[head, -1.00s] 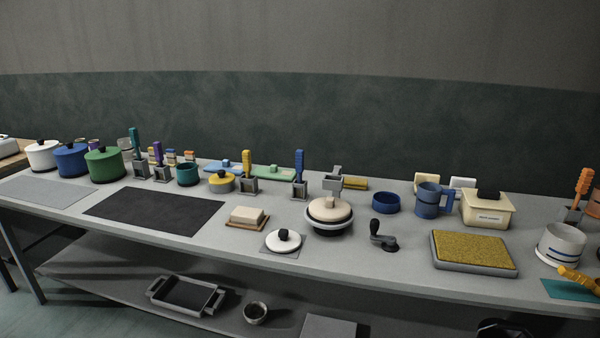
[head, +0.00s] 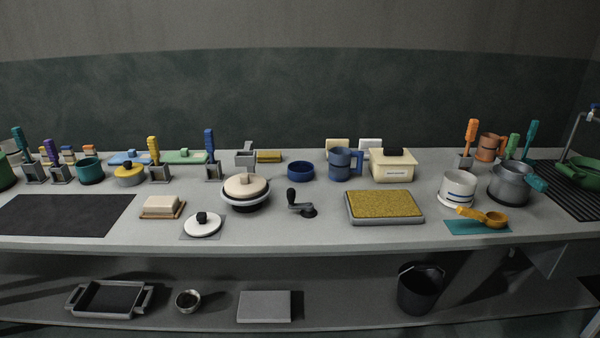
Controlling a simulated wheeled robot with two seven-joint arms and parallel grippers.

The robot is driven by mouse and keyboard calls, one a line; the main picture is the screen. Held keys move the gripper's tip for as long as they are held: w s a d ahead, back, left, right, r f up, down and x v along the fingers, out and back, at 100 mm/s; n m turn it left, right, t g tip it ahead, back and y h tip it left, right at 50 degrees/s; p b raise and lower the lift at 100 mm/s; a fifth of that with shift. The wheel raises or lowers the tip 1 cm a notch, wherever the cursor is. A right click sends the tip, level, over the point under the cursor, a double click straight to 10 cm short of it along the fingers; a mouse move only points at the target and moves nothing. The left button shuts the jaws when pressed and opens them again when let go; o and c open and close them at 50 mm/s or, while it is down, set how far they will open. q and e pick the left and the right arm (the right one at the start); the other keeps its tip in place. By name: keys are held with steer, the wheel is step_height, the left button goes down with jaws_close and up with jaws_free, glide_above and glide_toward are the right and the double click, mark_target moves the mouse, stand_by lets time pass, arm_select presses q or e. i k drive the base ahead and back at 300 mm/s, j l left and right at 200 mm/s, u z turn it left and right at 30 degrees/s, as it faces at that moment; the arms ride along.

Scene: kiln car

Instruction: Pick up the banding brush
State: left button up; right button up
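Several brush-like tools with coloured handles stand upright in small grey holders along the back of the table. I cannot tell which one is the banding brush. In the head view they include a teal one (head: 19,140), a purple one (head: 51,152), a yellow one (head: 154,150) and a blue one (head: 210,144) on the left. An orange one (head: 471,132), a green one (head: 513,147) and a teal one (head: 531,138) stand on the right. The lower ends of the tools are hidden in the holders. Neither of my grippers is in view.
The long grey table (head: 330,228) also holds a blue mug (head: 340,164), a cream box (head: 391,170), a yellow-topped tray (head: 384,206), a banded white pot (head: 458,187) and a yellow scoop (head: 490,218). A shelf below holds a dark bucket (head: 420,290).

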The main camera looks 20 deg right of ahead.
mark_target(208, 133)
steer(key=i+z, duration=0.15)
steer(key=i, duration=0.35)
steer(key=i+j+z, duration=0.15)
steer(key=i, duration=0.4)
steer(key=i+j+z, duration=0.15)
steer(key=i, duration=0.35)
